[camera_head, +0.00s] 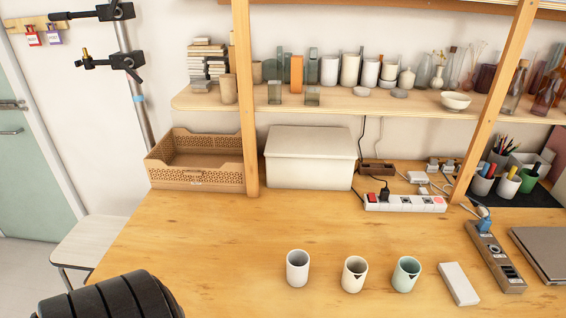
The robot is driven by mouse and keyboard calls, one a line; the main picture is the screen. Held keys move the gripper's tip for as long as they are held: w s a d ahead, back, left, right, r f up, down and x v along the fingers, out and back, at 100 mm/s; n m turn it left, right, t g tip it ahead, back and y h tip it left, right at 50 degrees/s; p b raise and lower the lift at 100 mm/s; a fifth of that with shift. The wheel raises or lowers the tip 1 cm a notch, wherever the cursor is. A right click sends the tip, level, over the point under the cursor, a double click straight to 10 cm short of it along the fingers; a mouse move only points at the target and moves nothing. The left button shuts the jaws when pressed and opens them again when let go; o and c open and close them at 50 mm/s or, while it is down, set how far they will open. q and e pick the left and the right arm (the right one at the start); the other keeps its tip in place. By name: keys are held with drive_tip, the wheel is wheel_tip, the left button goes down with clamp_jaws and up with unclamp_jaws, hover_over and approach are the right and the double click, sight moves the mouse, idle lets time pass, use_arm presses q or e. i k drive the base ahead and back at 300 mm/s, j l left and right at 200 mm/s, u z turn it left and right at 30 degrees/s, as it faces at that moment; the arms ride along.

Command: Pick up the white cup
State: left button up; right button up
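Three cups stand upright in a row near the front of the wooden table. The left one is a plain white cup (298,269). A black ribbed part, which looks like my own arm, shows at the bottom left. Neither of my grippers is in view.
A white block (459,284) and a grey power strip (496,256) lie right of the cups. Behind stand a white box (310,158), a brown crate (196,178) and a white power strip (405,203). Wooden posts hold a shelf (370,103) of vessels. The table's left-middle is clear.

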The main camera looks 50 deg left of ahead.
sight(298, 261)
drive_tip(key=u, duration=1.35)
